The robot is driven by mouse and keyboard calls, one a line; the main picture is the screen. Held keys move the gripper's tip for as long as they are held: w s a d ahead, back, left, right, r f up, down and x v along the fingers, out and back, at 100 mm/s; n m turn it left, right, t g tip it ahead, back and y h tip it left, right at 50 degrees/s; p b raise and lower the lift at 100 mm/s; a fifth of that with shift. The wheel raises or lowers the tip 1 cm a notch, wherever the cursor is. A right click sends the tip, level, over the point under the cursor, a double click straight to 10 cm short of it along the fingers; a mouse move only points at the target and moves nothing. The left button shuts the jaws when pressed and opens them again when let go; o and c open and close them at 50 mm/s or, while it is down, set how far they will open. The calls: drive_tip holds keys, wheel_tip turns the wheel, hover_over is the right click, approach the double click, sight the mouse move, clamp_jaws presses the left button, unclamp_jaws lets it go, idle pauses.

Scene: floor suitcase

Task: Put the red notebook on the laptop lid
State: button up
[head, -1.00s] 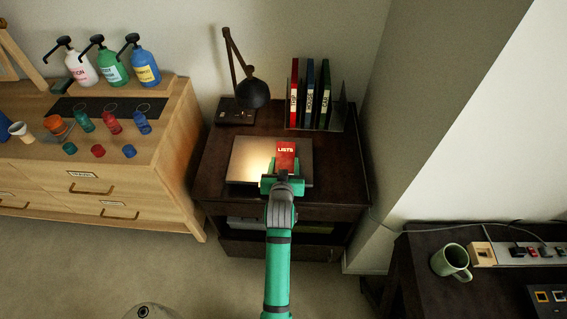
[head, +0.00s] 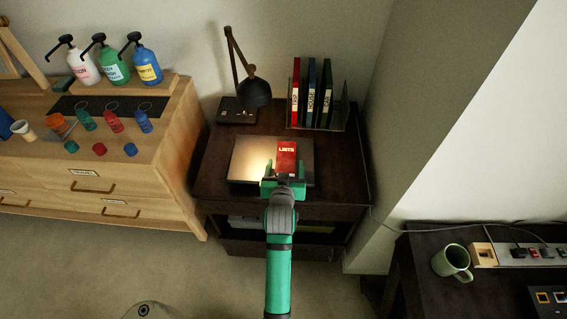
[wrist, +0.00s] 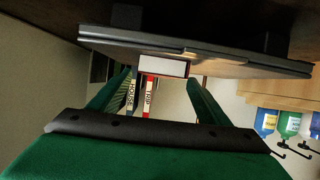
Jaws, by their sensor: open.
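The red notebook (head: 287,156), labelled LISTS, lies on the right part of the closed laptop's silver lid (head: 251,159). In the wrist view, which is upside down, the notebook's pale page edge (wrist: 162,67) meets the laptop (wrist: 215,58) with no visible gap. My gripper (head: 284,182) is at the notebook's near end. Its green fingers are open (wrist: 158,85), one on each side of the notebook's edge, with gaps showing. The notebook's near end is partly hidden by my gripper in the head view.
The laptop is on a dark cabinet (head: 335,185). A black lamp (head: 254,92) stands behind it, and upright binders (head: 312,97) stand at back right. A wooden dresser (head: 150,178) with bottles is left. A mug (head: 450,262) stands on a dark table at right.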

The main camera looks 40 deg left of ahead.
drive_tip(key=v, duration=1)
drive_tip(key=s+d+f+m+t+h, duration=0.1)
drive_tip(key=s+d+f, duration=0.3)
drive_tip(key=d, duration=0.5)
drive_tip(key=s+d+f+m+t+h, duration=0.1)
drive_tip(key=s+d+f+h, duration=0.15)
drive_tip(key=s+d, duration=0.55)
drive_tip(key=s+d+r+m+t+h, duration=0.1)
drive_tip(key=s+d+r+m, duration=0.1)
drive_tip(key=s+d, duration=0.3)
drive_tip(key=s+d+r+m+t+h, duration=0.1)
drive_tip(key=s+d+r+m+h, duration=0.1)
drive_tip(key=s+d, duration=0.3)
drive_tip(key=v, duration=0.5)
drive_tip(key=shift+d, duration=0.2)
drive_tip(key=shift+f+h, duration=0.1)
drive_tip(key=shift+h, duration=0.15)
